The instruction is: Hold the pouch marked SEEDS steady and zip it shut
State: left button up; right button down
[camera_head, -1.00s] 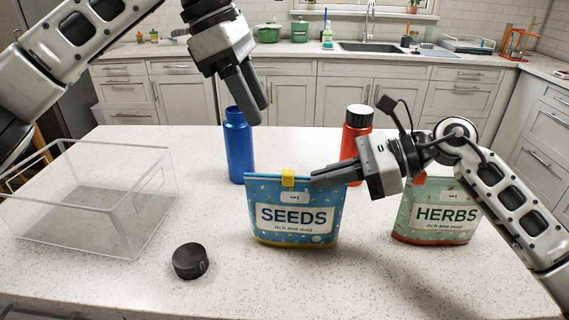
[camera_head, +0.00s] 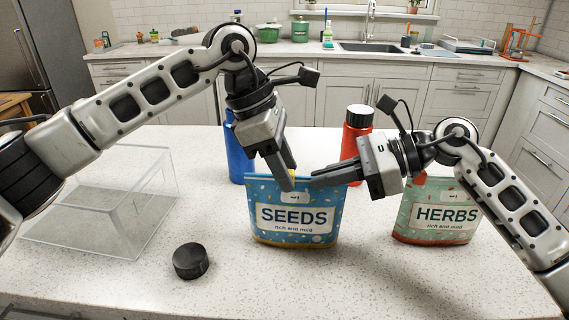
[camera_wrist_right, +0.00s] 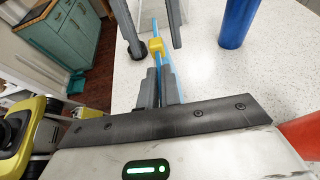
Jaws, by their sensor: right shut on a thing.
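The blue SEEDS pouch (camera_head: 293,219) stands upright on the counter. My right gripper (camera_head: 314,181) is shut on the right part of its top edge; in the right wrist view its fingers (camera_wrist_right: 159,88) pinch the blue strip. The yellow zip slider (camera_wrist_right: 156,46) sits on that strip beyond them; in the head view it is mostly hidden behind my left gripper. My left gripper (camera_head: 288,178) points down at the pouch top. In the right wrist view its two fingers stand apart, one on each side of the slider, with gaps showing, so it is open.
A green HERBS pouch (camera_head: 433,217) stands to the right, partly behind my right arm. A blue bottle (camera_head: 238,160) and a red bottle (camera_head: 354,140) stand behind. A black lid (camera_head: 190,261) lies in front. A clear box (camera_head: 150,225) is at the left.

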aim_at(255, 174)
pick_arm(q)
grip_shut()
jog(key=a, duration=0.5)
jog(key=shift+w+a, duration=0.15)
jog(key=shift+a, duration=0.3)
grip_release()
jog(key=v, duration=1.2)
jog(key=shift+r, duration=0.1)
